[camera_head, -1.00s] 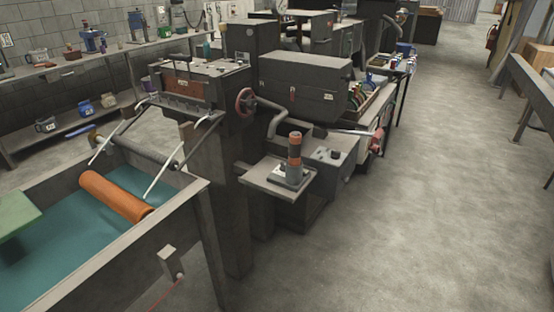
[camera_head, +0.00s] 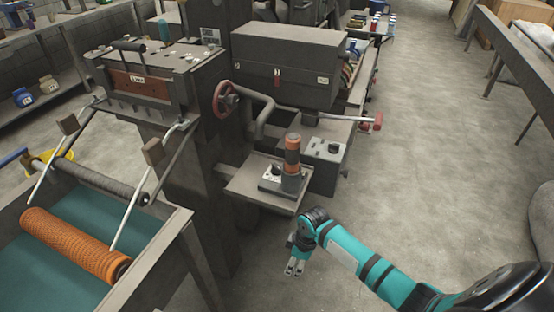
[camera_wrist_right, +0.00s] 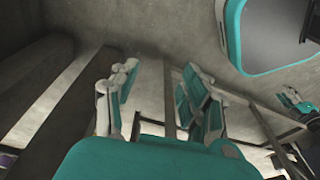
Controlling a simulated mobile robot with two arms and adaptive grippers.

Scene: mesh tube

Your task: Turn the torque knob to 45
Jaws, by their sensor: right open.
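A small grey unit with a dark round knob (camera_head: 275,170) and an upright orange-and-grey cylinder (camera_head: 292,155) stands on a side shelf (camera_head: 245,185) of the machine. A second black knob (camera_head: 334,148) sits on a grey box just behind, to the right. I cannot tell which is the torque knob, and no scale or number is readable. My right gripper (camera_head: 294,268) hangs in front of and below the shelf, apart from both knobs. Its two fingers stand apart and empty in the right wrist view (camera_wrist_right: 160,95). My left gripper is not in view.
A red handwheel (camera_head: 226,98) and a bent pipe are left of and behind the shelf. A trough with teal inside (camera_head: 165,262) and an orange mesh roll (camera_head: 75,243) is at the lower left. The floor (camera_head: 430,170) to the right is clear.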

